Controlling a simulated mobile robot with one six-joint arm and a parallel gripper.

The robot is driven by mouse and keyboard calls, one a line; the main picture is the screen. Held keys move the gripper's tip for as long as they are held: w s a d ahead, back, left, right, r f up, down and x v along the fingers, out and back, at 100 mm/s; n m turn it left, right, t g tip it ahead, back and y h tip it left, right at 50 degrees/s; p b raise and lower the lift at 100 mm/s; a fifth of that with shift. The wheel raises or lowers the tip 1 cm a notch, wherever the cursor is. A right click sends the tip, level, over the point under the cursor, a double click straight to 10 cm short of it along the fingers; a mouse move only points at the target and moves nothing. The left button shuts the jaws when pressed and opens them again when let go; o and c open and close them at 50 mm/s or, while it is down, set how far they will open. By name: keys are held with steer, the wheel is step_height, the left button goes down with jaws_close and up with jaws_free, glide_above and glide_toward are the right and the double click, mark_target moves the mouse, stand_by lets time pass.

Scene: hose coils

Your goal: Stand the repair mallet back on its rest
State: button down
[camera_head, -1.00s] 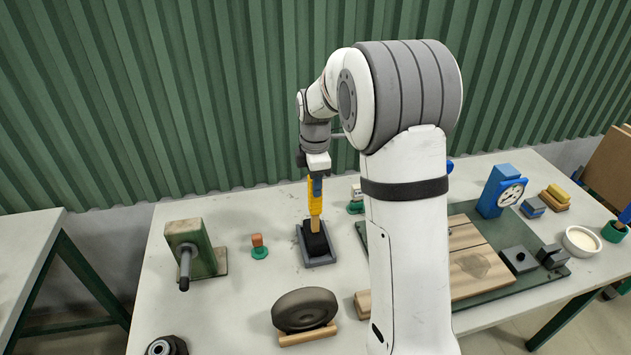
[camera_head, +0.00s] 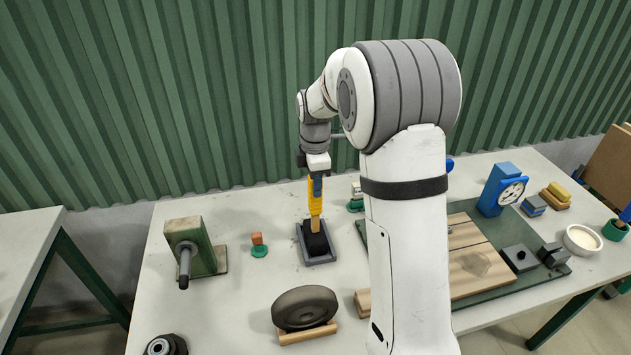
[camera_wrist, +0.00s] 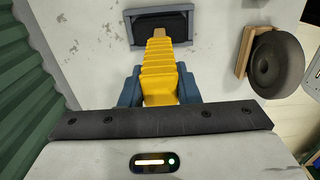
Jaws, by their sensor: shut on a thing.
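The repair mallet has a yellow ribbed grip (camera_head: 315,205), a short wooden neck and a black head (camera_head: 317,243). It is upright, head down, at the grey tray-like rest (camera_head: 322,262). Whether the head bears fully on the rest's floor cannot be told. My gripper (camera_head: 315,182) is shut on the top of the yellow grip. In the wrist view my gripper's blue fingers (camera_wrist: 158,88) flank the yellow grip (camera_wrist: 160,65), and the dark head and rest (camera_wrist: 160,24) lie beyond it.
A green block with a spindle (camera_head: 190,250) stands left, and a small orange-topped green piece (camera_head: 259,246) nearer. A dark wheel on a wooden cradle (camera_head: 304,310) lies in front. My arm hides part of the green mat with wooden boards (camera_head: 470,262) at right.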

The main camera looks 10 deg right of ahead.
steer(key=c, duration=1)
jaws_free()
steer(key=shift+r, duration=0.1)
steer(key=shift+r+p, duration=2.8)
steer(key=shift+r, duration=1.15)
step_height(320, 180, up, 8)
steer(key=shift+f+b, duration=0.15)
steer(key=shift+b, duration=0.5)
